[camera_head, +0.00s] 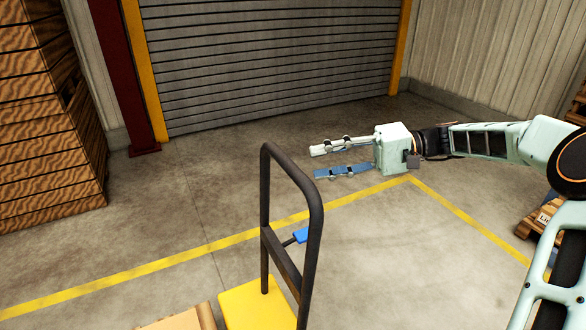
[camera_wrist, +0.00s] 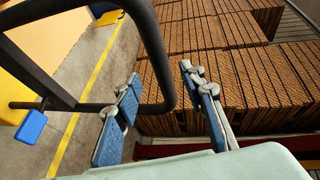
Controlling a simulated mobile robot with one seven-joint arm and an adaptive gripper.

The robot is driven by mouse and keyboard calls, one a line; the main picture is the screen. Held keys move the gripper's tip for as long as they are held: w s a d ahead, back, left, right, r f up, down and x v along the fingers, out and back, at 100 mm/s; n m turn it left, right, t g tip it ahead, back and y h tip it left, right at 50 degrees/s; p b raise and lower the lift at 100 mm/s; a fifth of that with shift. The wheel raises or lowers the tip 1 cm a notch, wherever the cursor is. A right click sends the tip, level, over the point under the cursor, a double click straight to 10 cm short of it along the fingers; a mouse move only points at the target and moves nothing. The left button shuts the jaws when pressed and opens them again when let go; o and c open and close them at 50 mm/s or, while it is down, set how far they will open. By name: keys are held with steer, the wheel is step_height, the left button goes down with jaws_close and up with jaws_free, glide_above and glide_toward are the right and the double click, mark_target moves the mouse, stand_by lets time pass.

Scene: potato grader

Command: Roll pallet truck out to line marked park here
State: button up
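The pallet truck shows a black looped handle (camera_head: 315,235), a blue lever (camera_head: 301,235) and a yellow body (camera_head: 254,305) at the bottom of the head view. My gripper (camera_head: 313,162) is open and empty, its fingers pointing left, above the handle's top right corner in the picture. In the wrist view the handle loop (camera_wrist: 160,55) shows beyond and partly between the spread fingers (camera_wrist: 160,75); I cannot tell whether they touch it. A yellow floor line (camera_head: 150,268) crosses beyond the truck and corners at the right. No "park here" marking is readable.
Stacked wooden crates (camera_head: 45,120) stand at the left, near a dark red post (camera_head: 120,75). A grey roller door (camera_head: 270,60) closes the back. A pallet with a label (camera_head: 532,218) is at the right edge. Floor inside the line corner is clear.

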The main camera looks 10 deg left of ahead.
mark_target(292, 168)
steer(key=b+x, duration=0.1)
steer(key=x, duration=0.6)
steer(key=shift+s+a+f, duration=0.1)
steer(key=shift+a, duration=0.1)
steer(key=shift+c, duration=0.5)
jaws_close()
